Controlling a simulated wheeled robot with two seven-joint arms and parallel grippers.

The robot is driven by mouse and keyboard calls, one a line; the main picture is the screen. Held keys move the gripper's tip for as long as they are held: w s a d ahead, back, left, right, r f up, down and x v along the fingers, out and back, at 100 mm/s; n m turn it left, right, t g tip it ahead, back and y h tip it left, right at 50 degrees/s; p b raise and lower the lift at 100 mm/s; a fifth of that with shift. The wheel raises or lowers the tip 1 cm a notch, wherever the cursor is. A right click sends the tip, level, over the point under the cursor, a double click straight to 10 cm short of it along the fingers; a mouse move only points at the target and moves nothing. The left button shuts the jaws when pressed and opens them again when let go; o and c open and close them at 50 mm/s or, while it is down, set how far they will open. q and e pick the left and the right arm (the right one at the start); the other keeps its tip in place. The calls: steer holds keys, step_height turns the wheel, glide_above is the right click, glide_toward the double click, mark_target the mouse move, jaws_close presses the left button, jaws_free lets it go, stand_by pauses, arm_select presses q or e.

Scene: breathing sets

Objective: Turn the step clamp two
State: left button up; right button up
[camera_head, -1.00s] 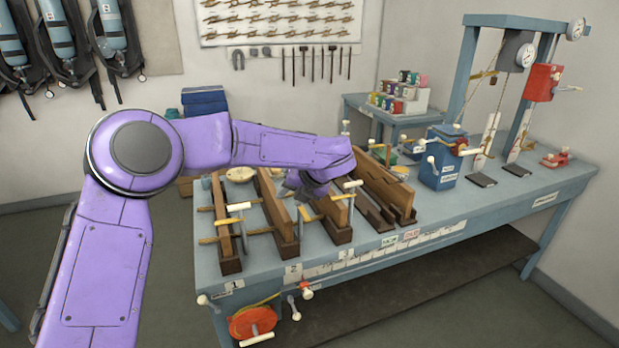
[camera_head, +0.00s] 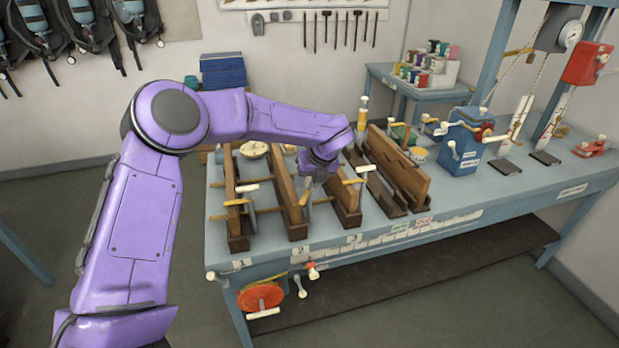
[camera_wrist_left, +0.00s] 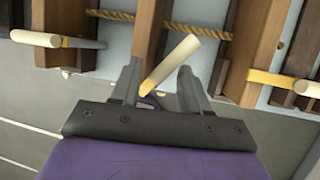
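Step clamp two shows in the head view as a yellow lever (camera_head: 307,190) with a cream handle (camera_head: 316,201), between the wooden boards behind label 2 (camera_head: 301,250). My left gripper (camera_head: 313,178) reaches down over it from the left, its fingers largely hidden beneath the purple wrist. In the left wrist view the gripper (camera_wrist_left: 158,78) is open, with one grey finger on each side of the tilted cream handle (camera_wrist_left: 174,60). I cannot tell whether either finger touches it. The right gripper is not in view.
Neighbouring handles stand close by on the left (camera_wrist_left: 35,38) and right (camera_wrist_left: 300,86) in the wrist view. Wooden boards (camera_head: 286,198) rise from the blue bench (camera_head: 460,205). A blue box (camera_head: 460,150) stands farther right. A red reel (camera_head: 260,297) hangs at the front.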

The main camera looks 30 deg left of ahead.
arm_select(q)
steer(key=shift+w+a+f, duration=0.25)
steer(key=shift+w+f, duration=0.6)
steer(key=shift+w, duration=0.25)
steer(key=shift+c, duration=0.7)
steer(key=shift+a, duration=0.2)
steer(key=c, duration=0.5)
steer(key=shift+a, duration=0.1)
jaws_close()
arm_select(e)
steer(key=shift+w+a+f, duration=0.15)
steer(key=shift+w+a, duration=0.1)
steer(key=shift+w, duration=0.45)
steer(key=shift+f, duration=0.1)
